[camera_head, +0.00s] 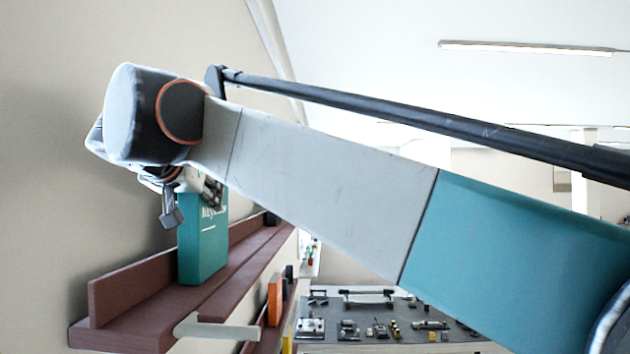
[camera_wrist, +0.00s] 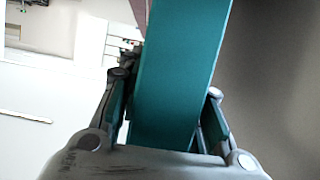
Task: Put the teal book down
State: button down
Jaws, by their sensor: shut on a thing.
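The teal book (camera_head: 203,250) stands upright at the brown wall shelf (camera_head: 120,312) in the head view, with pale lettering near its top. Its lower end is at the shelf surface; I cannot tell whether it touches. My gripper (camera_head: 190,205) is above it, with its fingers around the book's upper part. In the wrist view the teal book (camera_wrist: 178,70) runs between the two fingers of my gripper (camera_wrist: 165,115), which is shut on it. The book's top end is partly hidden by the gripper.
A lower shelf holds an orange item (camera_head: 274,298) and other items. A grey table (camera_head: 400,335) with several small tools stands farther back. The wall is close on the left. The upper shelf has bare room in front of and beyond the book.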

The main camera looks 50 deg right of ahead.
jog(key=shift+d+f, duration=0.1)
jog(key=shift+f, duration=0.15)
jog(key=c, duration=1.1)
grip_release()
jog(key=b+v, duration=0.2)
jog(key=v, duration=1)
jog(key=shift+r, duration=0.2)
